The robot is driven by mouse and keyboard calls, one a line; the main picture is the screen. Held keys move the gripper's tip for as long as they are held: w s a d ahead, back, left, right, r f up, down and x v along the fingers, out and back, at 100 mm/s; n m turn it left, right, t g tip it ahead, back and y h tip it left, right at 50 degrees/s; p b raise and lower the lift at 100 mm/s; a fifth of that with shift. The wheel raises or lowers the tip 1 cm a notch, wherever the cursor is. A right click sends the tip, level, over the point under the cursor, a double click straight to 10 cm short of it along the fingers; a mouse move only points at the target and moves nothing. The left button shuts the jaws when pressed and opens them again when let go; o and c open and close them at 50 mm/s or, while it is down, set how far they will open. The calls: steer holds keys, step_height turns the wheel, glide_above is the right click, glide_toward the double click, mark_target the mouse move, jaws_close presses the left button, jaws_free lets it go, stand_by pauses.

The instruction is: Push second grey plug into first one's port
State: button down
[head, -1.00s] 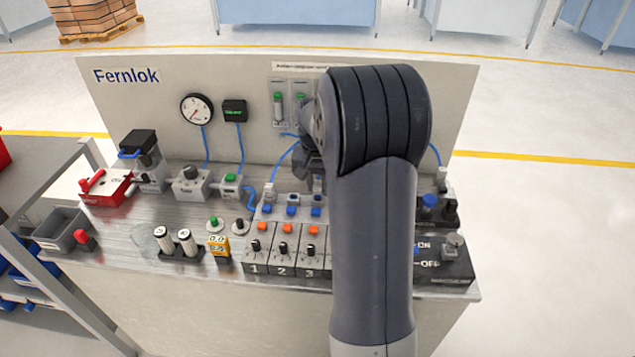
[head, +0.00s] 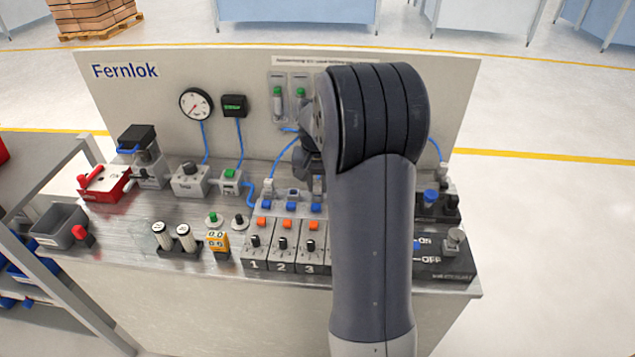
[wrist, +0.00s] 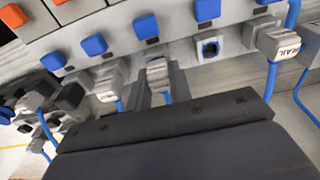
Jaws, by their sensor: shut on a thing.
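In the wrist view, my gripper (wrist: 156,82) is shut on a small grey plug (wrist: 157,69). A blue hose (wrist: 168,97) runs beside the fingers. The held plug is at the row of ports under the blue buttons; I cannot tell whether it touches a port. To its right is an empty port with a blue rim (wrist: 210,48). Farther right is a grey plug marked RAIL (wrist: 284,42) with a blue hose. Left of my gripper is another grey plug (wrist: 108,83) with a hose. In the head view, my gripper (head: 314,180) is mostly hidden behind my arm.
Blue buttons (wrist: 145,27) line the valve row close to my gripper. In the head view, the numbered valve blocks (head: 283,258) stand in front, and the upright Fernlok panel (head: 150,115) is behind. Loose blue hoses hang around the row.

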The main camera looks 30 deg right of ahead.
steer(key=shift+f, duration=0.25)
steer(key=c, duration=1.2)
jaws_free()
step_height(320, 180, up, 9)
steer(key=p, duration=0.7)
steer(key=shift+r, duration=0.15)
